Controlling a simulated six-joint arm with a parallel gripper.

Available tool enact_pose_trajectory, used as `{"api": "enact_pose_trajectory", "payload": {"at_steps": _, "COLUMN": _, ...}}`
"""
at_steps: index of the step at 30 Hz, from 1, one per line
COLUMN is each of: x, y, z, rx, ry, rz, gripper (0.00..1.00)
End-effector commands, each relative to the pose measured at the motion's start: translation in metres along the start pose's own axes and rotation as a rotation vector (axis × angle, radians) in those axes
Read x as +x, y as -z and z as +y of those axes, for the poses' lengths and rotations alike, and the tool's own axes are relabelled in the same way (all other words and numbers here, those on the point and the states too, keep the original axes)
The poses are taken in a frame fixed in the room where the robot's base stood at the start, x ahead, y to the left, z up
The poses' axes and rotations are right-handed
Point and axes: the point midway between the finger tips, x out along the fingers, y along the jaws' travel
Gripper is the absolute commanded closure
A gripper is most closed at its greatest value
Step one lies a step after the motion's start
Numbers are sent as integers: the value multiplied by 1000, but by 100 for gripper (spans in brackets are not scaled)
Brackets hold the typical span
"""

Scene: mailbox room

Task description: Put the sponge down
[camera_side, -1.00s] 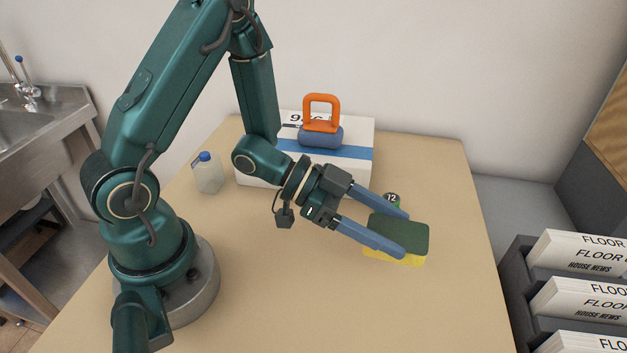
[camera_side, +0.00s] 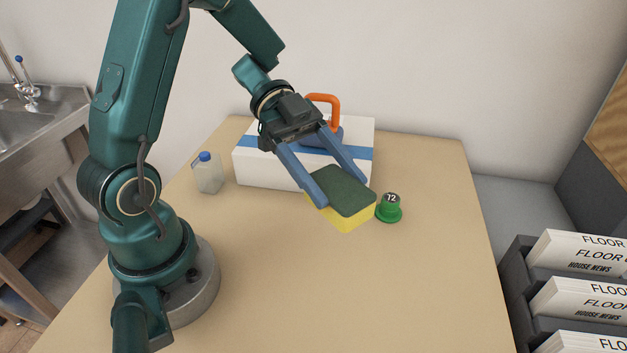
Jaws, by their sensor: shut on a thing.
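The sponge (camera_side: 345,197) is a block with a dark green top and a yellow underside. My gripper (camera_side: 342,191) is shut on it, with one blue finger along each side. The sponge is tilted and looks held above the table (camera_side: 300,290), in front of the white box; how high it is above the surface is hard to tell.
A green piece marked 12 (camera_side: 389,208) stands just right of the sponge. Behind are a white box (camera_side: 262,165) with a blue stripe and an orange-handled item (camera_side: 334,108). A blue-capped bottle (camera_side: 208,175) stands left. The table's front and right are clear.

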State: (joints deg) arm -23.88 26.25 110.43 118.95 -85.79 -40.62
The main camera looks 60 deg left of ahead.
Motion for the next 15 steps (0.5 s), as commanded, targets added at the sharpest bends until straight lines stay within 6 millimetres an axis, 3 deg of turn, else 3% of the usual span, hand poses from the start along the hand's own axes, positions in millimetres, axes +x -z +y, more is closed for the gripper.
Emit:
{"api": "enact_pose_trajectory", "payload": {"at_steps": 3, "x": 5, "y": -3, "z": 24, "rx": 103, "ry": -254, "rz": 0, "gripper": 82}}
{"api": "enact_pose_trajectory", "payload": {"at_steps": 6, "x": 8, "y": -8, "z": 35, "rx": 160, "ry": -392, "rz": 1, "gripper": 82}}
{"api": "enact_pose_trajectory", "payload": {"at_steps": 11, "x": 20, "y": -10, "z": 42, "rx": 184, "ry": -447, "rz": 2, "gripper": 82}}
{"api": "enact_pose_trajectory", "payload": {"at_steps": 15, "x": 45, "y": -15, "z": 54, "rx": 181, "ry": -453, "rz": 1, "gripper": 82}}
